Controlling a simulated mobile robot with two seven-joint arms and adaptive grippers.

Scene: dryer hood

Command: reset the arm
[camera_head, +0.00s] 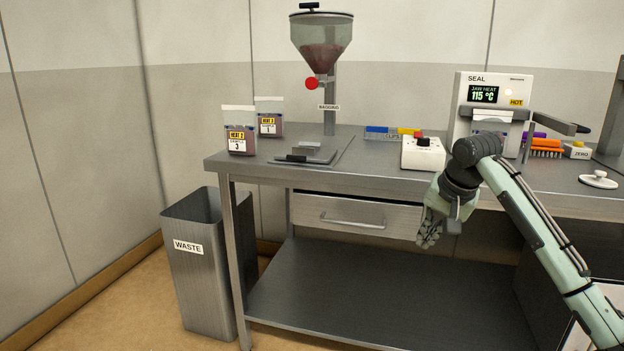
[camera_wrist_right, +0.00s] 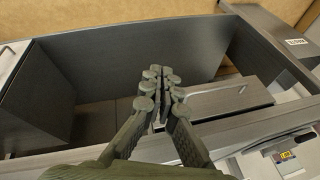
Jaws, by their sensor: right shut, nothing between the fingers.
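My right arm comes in from the right in the head view. My right gripper (camera_head: 430,232) hangs in front of the bench's front edge, to the right of the drawer. It points downward and is shut and empty. In the right wrist view the fingers of my right gripper (camera_wrist_right: 158,88) are together, with the bench frame and drawer (camera_wrist_right: 230,100) beyond them. The left gripper is not in the views.
The steel bench (camera_head: 265,172) holds two sample bags (camera_head: 240,145), a hopper (camera_head: 322,45), a white button box (camera_head: 423,154) and a sealer (camera_head: 492,92). A drawer (camera_head: 355,214) is under its top. A waste bin (camera_head: 200,270) stands at the left.

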